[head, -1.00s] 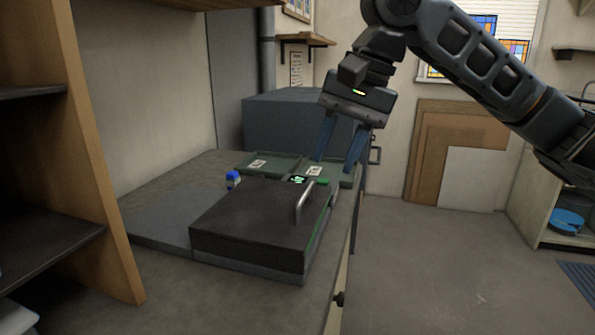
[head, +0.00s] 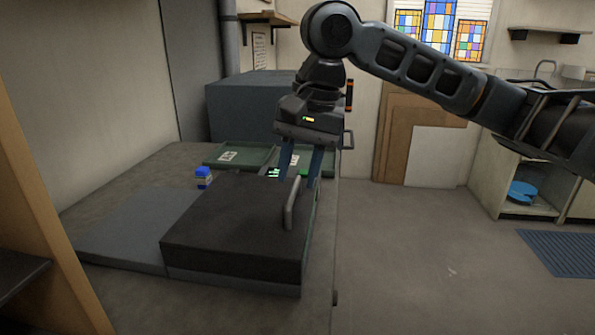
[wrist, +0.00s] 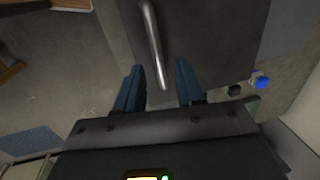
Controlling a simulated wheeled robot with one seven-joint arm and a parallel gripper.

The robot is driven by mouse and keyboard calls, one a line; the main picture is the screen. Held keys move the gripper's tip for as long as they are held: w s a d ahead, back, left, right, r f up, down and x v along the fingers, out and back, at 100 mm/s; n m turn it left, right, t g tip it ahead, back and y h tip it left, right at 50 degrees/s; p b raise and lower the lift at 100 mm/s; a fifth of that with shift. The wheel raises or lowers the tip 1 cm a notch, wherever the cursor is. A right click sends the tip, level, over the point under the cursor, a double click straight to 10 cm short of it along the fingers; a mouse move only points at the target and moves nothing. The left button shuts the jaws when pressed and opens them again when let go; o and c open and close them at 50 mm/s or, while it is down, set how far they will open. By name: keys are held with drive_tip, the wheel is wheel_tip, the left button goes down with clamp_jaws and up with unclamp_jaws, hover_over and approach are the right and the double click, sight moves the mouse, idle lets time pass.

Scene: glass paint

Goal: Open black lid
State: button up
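The black lid (head: 225,222) lies closed and flat on a low grey box on the worktop. Its metal bar handle (head: 290,203) stands near the lid's right edge. My gripper (head: 301,182) points down at the handle's far end, with its two blue fingers apart. In the wrist view the handle (wrist: 152,45) runs down toward the space between the open fingers (wrist: 159,88), and its near end shows between the fingertips. The fingers do not appear to touch it. The lid (wrist: 215,50) fills the upper right of that view.
A small blue-capped bottle (head: 203,177) stands behind the lid on the left. Green trays (head: 240,156) and a large grey box (head: 245,105) are farther back. A wooden shelf (head: 40,220) stands at the left. Open floor (head: 420,250) lies to the right.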

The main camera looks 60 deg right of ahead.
drive_tip(key=shift+f, duration=0.35)
drive_tip(key=shift+c, duration=0.5)
clamp_jaws()
